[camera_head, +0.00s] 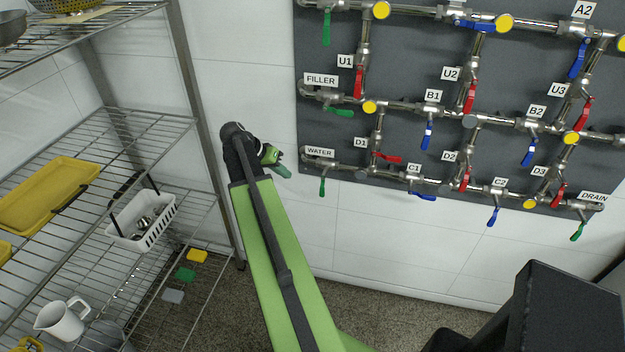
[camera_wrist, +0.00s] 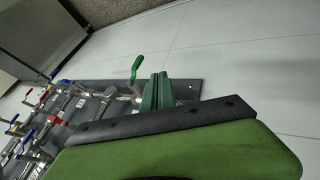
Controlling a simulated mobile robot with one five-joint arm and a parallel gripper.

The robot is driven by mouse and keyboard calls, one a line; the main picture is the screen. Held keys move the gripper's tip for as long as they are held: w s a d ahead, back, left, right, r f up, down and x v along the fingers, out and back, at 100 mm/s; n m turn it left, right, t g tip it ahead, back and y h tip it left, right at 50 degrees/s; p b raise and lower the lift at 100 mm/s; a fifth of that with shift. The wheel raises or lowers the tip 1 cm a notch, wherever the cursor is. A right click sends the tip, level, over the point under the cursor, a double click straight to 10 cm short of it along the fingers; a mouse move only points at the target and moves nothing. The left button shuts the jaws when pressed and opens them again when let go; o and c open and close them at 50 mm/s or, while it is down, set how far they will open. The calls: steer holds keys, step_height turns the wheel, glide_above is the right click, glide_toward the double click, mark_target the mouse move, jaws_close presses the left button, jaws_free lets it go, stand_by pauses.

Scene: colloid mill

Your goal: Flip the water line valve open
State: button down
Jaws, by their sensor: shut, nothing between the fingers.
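The water line valve has a green handle (camera_head: 322,187) that hangs straight down below the pipe, across the pipe's run, beside the WATER label (camera_head: 320,152) at the panel's lower left. My gripper (camera_head: 288,172) is just left of this handle, apart from it in the head view, and points toward it. In the wrist view my gripper's green fingers (camera_wrist: 158,84) are shut with nothing between them. A green handle (camera_wrist: 137,66), seemingly the water one, stands just left of the fingertips there. I cannot tell the exact depth gap.
The dark panel (camera_head: 420,70) carries several other valves with red, blue and green handles; the FILLER handle (camera_head: 339,112) is above. A wire shelf (camera_head: 90,180) with a white basket (camera_head: 142,222) stands at the left. The white wall below the panel is clear.

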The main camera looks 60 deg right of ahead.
mark_target(322, 192)
steer(key=shift+f, duration=0.1)
steer(key=s+d+f+b, duration=0.6)
steer(key=s+f+b, duration=0.1)
steer(key=f+b, duration=0.1)
stand_by(0.4)
steer(key=shift+f, duration=0.1)
